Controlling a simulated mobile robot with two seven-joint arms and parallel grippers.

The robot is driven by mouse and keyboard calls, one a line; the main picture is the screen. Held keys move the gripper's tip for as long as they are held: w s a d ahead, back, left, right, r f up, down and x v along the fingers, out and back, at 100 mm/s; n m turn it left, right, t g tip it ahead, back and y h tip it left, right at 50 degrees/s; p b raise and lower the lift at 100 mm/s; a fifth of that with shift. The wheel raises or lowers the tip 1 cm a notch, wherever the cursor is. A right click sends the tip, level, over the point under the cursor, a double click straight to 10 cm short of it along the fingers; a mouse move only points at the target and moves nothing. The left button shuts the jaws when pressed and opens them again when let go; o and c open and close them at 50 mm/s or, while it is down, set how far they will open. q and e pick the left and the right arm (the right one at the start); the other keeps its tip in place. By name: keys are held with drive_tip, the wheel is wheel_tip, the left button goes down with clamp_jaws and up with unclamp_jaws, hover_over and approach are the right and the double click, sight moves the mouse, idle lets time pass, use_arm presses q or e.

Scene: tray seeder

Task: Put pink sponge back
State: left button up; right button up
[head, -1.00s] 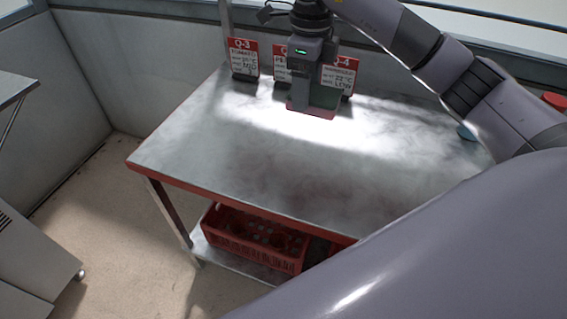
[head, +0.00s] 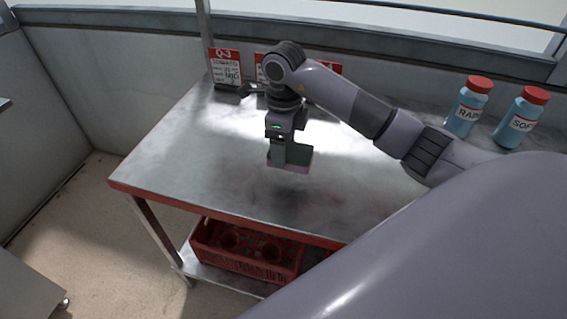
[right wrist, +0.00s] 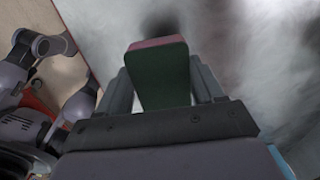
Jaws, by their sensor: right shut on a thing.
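The sponge (head: 299,155) has a green face and a pink layer along its lower edge. It also shows in the right wrist view (right wrist: 162,75), green side toward the camera with pink at its far end. My right gripper (head: 289,157) is shut on the sponge, with one finger on each side of it. It holds the sponge over the middle of the steel table (head: 190,150); whether it touches the top is hard to tell. My left gripper is not in view.
Red and white sign cards (head: 226,68) stand along the table's back edge, partly hidden by my arm. Two blue bottles with red caps, RAD (head: 465,112) and SOR (head: 518,125), stand at the right back. A red crate (head: 245,262) sits on the lower shelf. The table's left part is clear.

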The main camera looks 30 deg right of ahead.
drive_tip(key=shift+f, duration=2.75)
drive_tip(key=shift+f, duration=0.15)
drive_tip(key=o, duration=0.9)
drive_tip(key=shift+o, duration=0.2)
wheel_tip(320, 180, up, 12)
drive_tip(key=shift+r, duration=0.2)
